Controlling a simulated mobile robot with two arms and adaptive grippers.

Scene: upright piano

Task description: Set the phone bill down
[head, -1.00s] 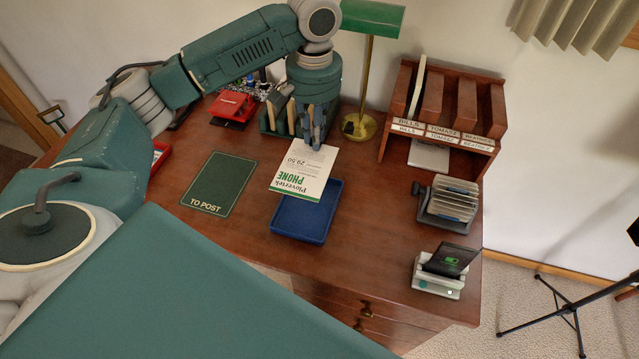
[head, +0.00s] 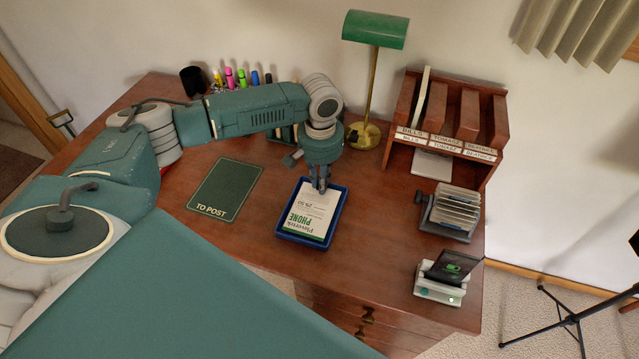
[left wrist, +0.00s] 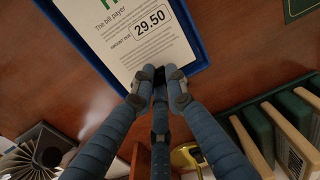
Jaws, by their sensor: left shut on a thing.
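The phone bill (head: 311,212), a white sheet with green "PHONE" lettering, lies within the outline of the blue tray (head: 284,234) in the head view. My left gripper (head: 320,188) is shut on the bill's far edge. In the left wrist view the bill (left wrist: 140,30) shows "29.50" and the fingertips (left wrist: 160,75) meet at its edge, with the tray's blue rim (left wrist: 192,40) around it. I cannot tell whether the bill rests fully on the tray floor. My right gripper is not in view.
A green "TO POST" mat (head: 225,188) lies left of the tray. A wooden letter rack (head: 445,125), a card file (head: 450,213) and a phone on a stand (head: 447,278) stand to the right. A green lamp (head: 375,30) stands behind. Desk between tray and card file is clear.

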